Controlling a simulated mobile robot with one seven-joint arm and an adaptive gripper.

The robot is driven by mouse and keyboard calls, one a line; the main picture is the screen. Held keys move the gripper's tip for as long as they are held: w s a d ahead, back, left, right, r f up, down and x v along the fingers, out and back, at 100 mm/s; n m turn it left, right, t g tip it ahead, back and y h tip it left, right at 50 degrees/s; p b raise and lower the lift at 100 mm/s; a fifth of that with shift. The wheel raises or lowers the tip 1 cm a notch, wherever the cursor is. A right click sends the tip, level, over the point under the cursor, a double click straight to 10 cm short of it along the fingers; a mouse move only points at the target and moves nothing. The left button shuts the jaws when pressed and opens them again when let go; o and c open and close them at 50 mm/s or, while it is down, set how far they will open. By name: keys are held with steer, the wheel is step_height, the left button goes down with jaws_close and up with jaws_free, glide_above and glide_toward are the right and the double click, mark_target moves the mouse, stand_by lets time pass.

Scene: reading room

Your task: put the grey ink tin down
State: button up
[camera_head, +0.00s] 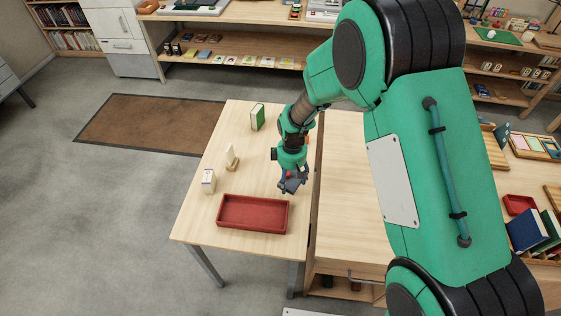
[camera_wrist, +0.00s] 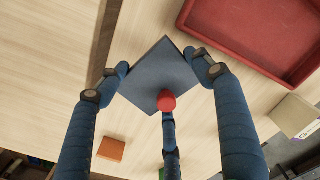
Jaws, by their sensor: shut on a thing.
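The grey ink tin (camera_wrist: 160,75) is a dark blue-grey, square-faced thing in the wrist view, turned cornerwise. My gripper (camera_wrist: 158,63) is shut on it, with blue fingers on its left and right sides. A third finger comes from below, and a round red thing (camera_wrist: 167,101) sits at its tip, over the tin's near edge. In the head view my gripper (camera_head: 291,180) holds the tin (camera_head: 291,187) over the right part of the pale table, just behind the red tray's right end. Whether the tin touches the table cannot be told.
The red tray (camera_head: 220,225) looks empty. A white box (camera_head: 208,181), a cream piece (camera_head: 232,158) and a green book (camera_head: 257,117) stand on the table (camera_head: 190,229). An orange block (camera_wrist: 111,149) lies near my gripper. A gap separates this table from the wooden unit (camera_head: 345,200) at right.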

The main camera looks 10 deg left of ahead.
steer(key=w+a, duration=0.2)
steer(key=w, duration=0.3)
steer(key=w+a+f+b, duration=0.1)
steer(key=w+a, duration=0.1)
steer(key=w, duration=0.3)
steer(key=w+a+b, duration=0.1)
steer(key=w+a, duration=0.1)
steer(key=w, duration=0.2)
steer(key=shift+w+a+f, duration=0.2)
steer(key=shift+w, duration=0.2)
steer(key=shift+f, duration=0.1)
steer(key=shift+f+b, duration=0.45)
steer(key=shift+f, duration=1.2)
steer(key=shift+f, duration=0.15)
steer(key=o, duration=1.6)
step_height(320, 180, up, 12)
steer(key=shift+r+p, duration=0.1)
steer(key=shift+p, duration=1)
